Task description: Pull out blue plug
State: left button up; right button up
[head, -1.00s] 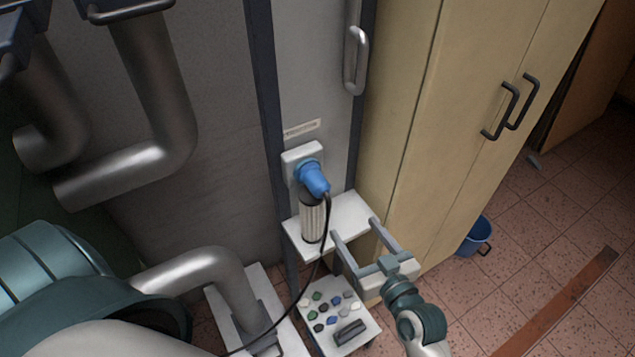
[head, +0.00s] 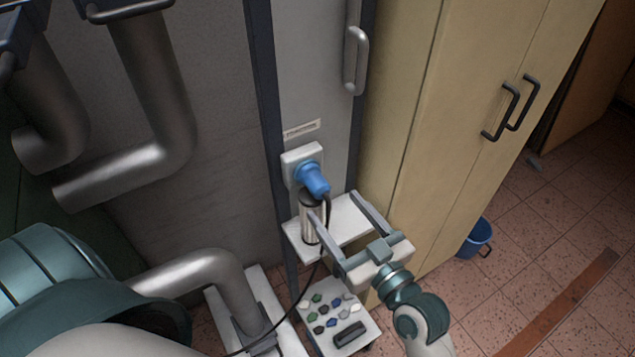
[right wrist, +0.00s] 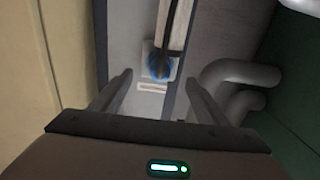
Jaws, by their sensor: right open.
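The blue plug (head: 314,179) sits in a white wall socket (head: 291,158) on the grey panel, with a black cable hanging from it. It also shows in the right wrist view (right wrist: 159,66), ahead of and between the fingers. My right gripper (head: 333,204) is open and empty, a little below and to the right of the plug, over the small white shelf. Its fingers are apart from the plug. In the right wrist view its two fingers (right wrist: 160,82) are spread wide. My left gripper is not in view.
A metal cylinder (head: 309,228) stands on the white shelf (head: 347,222) below the plug. A control box with several buttons (head: 337,303) is lower down. A beige cabinet (head: 455,110) stands close on the right, and large pipes (head: 150,90) are on the left.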

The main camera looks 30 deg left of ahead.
aim_at(324, 194)
jog(key=b+x, duration=0.1)
jog(key=x, duration=0.5)
jog(key=shift+w+a, duration=0.2)
jog(key=shift+a, duration=0.1)
jog(key=shift+x, duration=1)
dwell(0.8)
jog(key=c, duration=1.6)
jog(key=shift+d, duration=0.1)
jog(key=shift+p+v, duration=1.25)
jog(key=shift+v, duration=1.7)
